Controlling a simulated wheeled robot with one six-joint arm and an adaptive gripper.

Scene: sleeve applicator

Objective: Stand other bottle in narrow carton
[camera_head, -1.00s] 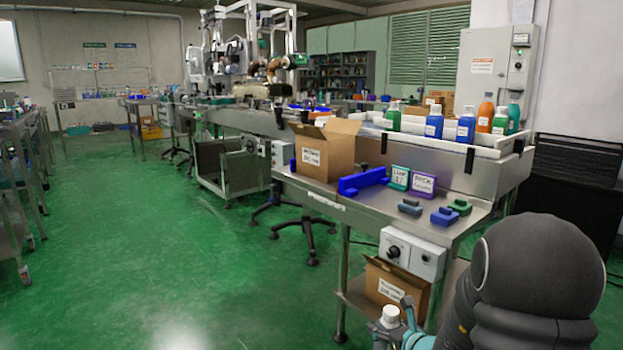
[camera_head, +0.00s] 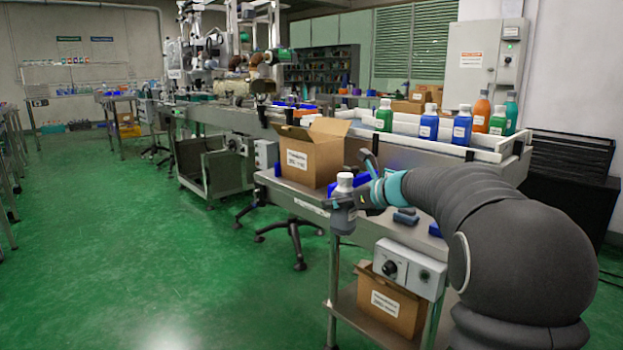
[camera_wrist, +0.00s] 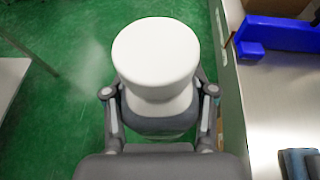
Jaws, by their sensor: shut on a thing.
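My gripper (camera_head: 358,196) is shut on a bottle (camera_head: 344,212) with a white cap and a dark grey body. The bottle hangs upright in front of the bench edge, over the floor. In the wrist view its white cap (camera_wrist: 156,58) fills the middle, with a finger on each side. An open cardboard carton (camera_head: 312,162) with a white label stands on the bench, behind and to the left of the bottle. A second carton (camera_head: 392,305) sits on the shelf under the bench. I cannot see inside either carton, and cannot tell which is narrower.
Green, blue and orange bottles (camera_head: 429,124) stand along the white-railed conveyor behind. A blue block (camera_wrist: 280,34) lies on the bench right of the held bottle. A grey control box (camera_head: 410,268) sticks out below the bench front.

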